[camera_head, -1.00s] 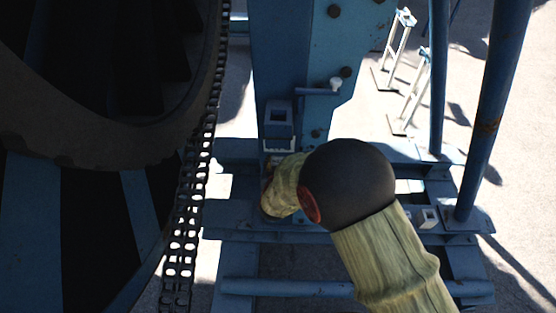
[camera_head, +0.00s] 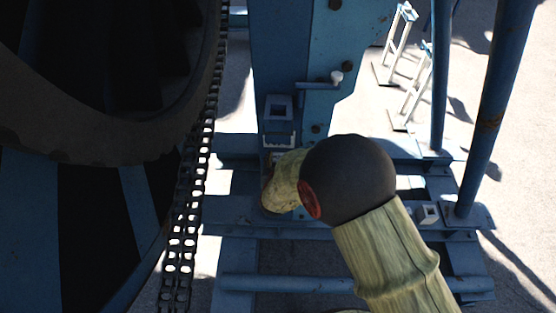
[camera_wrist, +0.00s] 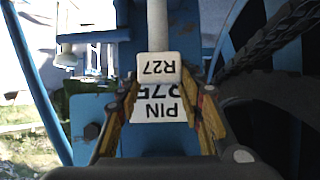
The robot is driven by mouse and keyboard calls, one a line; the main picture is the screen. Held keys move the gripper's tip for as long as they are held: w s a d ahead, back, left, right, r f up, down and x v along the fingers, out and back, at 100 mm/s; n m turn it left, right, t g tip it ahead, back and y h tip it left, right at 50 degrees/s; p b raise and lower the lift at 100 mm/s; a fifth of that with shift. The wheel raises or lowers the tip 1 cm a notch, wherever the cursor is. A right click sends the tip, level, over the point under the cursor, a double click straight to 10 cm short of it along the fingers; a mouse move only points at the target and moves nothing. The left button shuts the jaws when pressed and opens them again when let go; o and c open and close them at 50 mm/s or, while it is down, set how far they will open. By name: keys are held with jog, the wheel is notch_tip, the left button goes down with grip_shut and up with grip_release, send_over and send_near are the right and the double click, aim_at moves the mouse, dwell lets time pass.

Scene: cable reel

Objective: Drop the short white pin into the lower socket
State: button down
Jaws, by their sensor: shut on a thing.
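The short white pin (camera_wrist: 158,68) shows in the wrist view, with a square white head marked R27 and a pale shaft running to the top edge. My gripper (camera_wrist: 168,92) has yellow-orange fingers shut on it. A white plate lettered PIN (camera_wrist: 165,108) shows upside down between the fingers, partly covered by the head. In the head view my arm hides the gripper and pin. A blue block with a square opening (camera_head: 278,107) stands on the column above my wrist, with a white bracket-like piece (camera_head: 279,141) below it. I cannot make out the lower socket or the pin's tip.
A large dark reel (camera_head: 90,145) and a chain (camera_head: 190,185) stand close on the left. A white-knobbed handle (camera_head: 336,77) sticks out right of the column. Blue posts (camera_head: 489,110) and a small block with a square opening (camera_head: 428,214) are at the right.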

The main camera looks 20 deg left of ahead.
jog(key=shift+f+b, duration=1.6)
jog(key=shift+b, duration=0.1)
dwell(0.5)
notch_tip(320, 180, down, 6)
jog(key=b, duration=0.5)
dwell(1.2)
jog(key=shift+f, duration=0.15)
dwell(0.8)
jog(key=shift+f+b, duration=0.45)
jog(key=shift+b, duration=0.25)
dwell(0.3)
jog(key=c, duration=1.6)
grip_release()
jog(key=o, duration=0.5)
